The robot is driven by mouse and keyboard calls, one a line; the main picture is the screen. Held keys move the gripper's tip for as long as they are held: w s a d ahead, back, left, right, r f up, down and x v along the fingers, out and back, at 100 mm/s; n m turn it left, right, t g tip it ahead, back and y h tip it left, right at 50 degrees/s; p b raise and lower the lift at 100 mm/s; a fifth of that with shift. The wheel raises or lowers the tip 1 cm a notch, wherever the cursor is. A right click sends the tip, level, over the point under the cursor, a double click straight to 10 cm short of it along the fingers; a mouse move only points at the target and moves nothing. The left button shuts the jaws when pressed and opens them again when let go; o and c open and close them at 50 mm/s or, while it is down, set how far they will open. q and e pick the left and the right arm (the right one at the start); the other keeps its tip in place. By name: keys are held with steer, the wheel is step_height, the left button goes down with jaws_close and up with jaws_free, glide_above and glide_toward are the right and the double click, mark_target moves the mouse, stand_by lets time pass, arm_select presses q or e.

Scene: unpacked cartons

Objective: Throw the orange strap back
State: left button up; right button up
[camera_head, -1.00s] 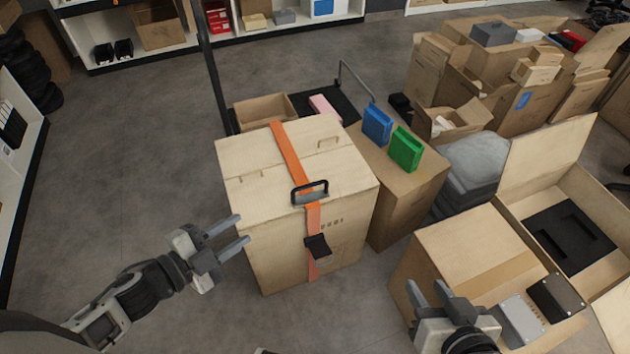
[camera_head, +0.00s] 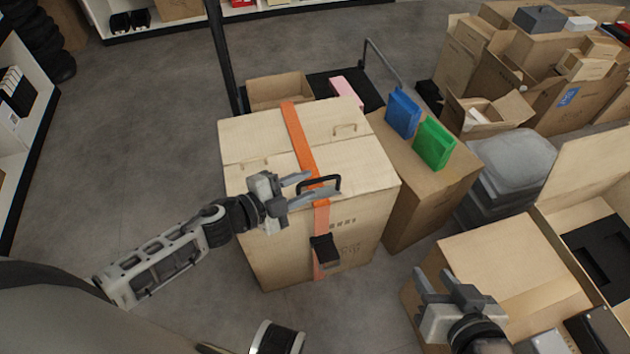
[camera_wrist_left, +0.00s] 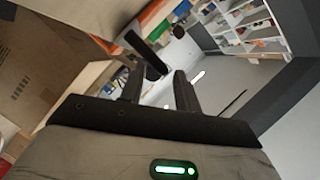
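An orange strap (camera_head: 298,135) runs over the top of a large cardboard box (camera_head: 258,140) and down its front face. A black handle (camera_head: 335,183) shows on the strap at the box's front top edge, and a dark buckle (camera_head: 323,249) is on the strap lower down the front. My left gripper (camera_head: 306,187) is open at the front top edge, beside the handle and in front of the strap. In the left wrist view its fingers (camera_wrist_left: 157,88) are apart, with the orange strap (camera_wrist_left: 152,14) beyond them. My right gripper (camera_head: 442,285) is open and empty at the lower right.
A brown box (camera_head: 425,190) with a blue box (camera_head: 402,112) and a green box (camera_head: 433,144) on top stands to the right. A lower carton (camera_head: 510,265) is near my right gripper. The floor (camera_head: 130,150) on the left is clear.

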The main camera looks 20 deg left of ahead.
mark_target(309, 184)
arm_select(q)
steer(key=shift+x, duration=1.85)
jaws_close()
